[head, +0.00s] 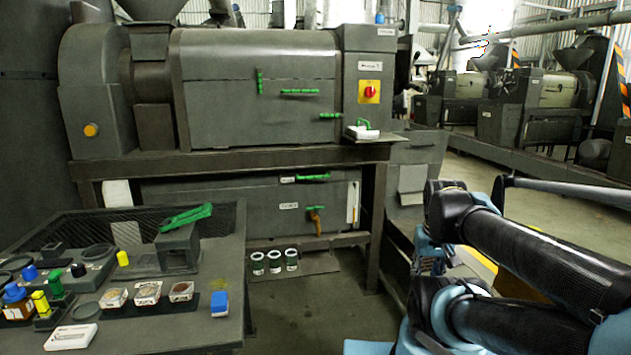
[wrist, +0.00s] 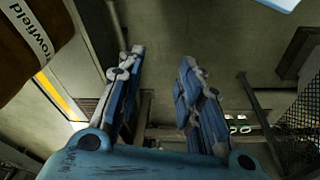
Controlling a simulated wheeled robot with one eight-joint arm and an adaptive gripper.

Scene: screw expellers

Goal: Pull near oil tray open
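A dark grey expeller machine (head: 255,85) stands on a bench frame. Under it is a dark front panel (head: 240,208) with small white labels. A green handle (head: 313,177) runs along its upper edge, and a tap with a green lever (head: 315,213) sits below. The panel looks flush; which part is the near oil tray I cannot tell. In the wrist view my gripper (wrist: 160,95) is open and empty, with its two blue fingers apart and bare floor between them. In the head view my arm is at the right, and the gripper itself cannot be made out.
A table (head: 130,338) with jars, sample dishes and a green-handled tool stands at front left. Several cups (head: 274,261) stand low before the machine. A brown container (wrist: 35,40) is close to the gripper's left in the wrist view. Floor (head: 310,315) right of the table is clear.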

